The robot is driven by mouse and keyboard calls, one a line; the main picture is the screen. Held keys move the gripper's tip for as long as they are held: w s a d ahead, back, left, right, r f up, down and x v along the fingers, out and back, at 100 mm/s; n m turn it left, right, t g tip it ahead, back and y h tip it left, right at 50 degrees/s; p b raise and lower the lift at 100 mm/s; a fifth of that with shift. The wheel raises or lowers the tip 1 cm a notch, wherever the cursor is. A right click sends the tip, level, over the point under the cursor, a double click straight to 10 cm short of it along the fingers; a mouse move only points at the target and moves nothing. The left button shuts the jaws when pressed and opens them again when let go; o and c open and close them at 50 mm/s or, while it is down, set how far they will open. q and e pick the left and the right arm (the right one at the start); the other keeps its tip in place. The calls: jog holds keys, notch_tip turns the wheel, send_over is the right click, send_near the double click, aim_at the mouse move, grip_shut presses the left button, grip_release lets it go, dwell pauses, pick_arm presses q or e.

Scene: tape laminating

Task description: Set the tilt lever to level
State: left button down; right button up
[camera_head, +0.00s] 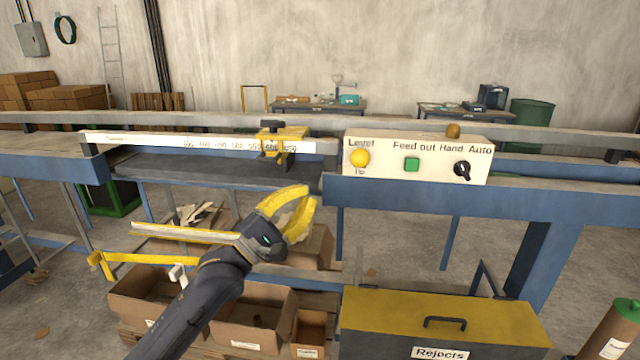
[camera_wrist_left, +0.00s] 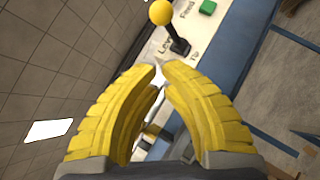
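The tilt lever (camera_head: 359,158) has a yellow ball knob and stands at the left end of the cream control panel (camera_head: 436,170). "Level" is printed above it and a partly hidden label below it. In the left wrist view, the lever's yellow ball (camera_wrist_left: 161,12) is at the top on a black stem, beyond my fingertips. I cannot tell for sure which way it is set. My left gripper (camera_head: 311,195) has yellow fingers, is below and left of the lever, and touches nothing. In the left wrist view, its fingertips (camera_wrist_left: 158,65) are nearly together with nothing between them. My right gripper is out of view.
A green button (camera_head: 412,164) and a black Hand/Auto selector (camera_head: 462,169) are on the same panel. A yellow clamp stop (camera_head: 283,141) sits on the ruled rail left of the panel. A blue beam (camera_head: 430,197) runs below. Cardboard boxes and a rejects bin (camera_head: 440,312) stand under it.

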pick_arm(q)
jog(key=shift+r+v, duration=0.1)
jog(key=shift+v, duration=0.8)
jog(key=shift+r+v, duration=0.15)
jog(key=shift+v, duration=0.7)
jog(key=shift+s, duration=0.15)
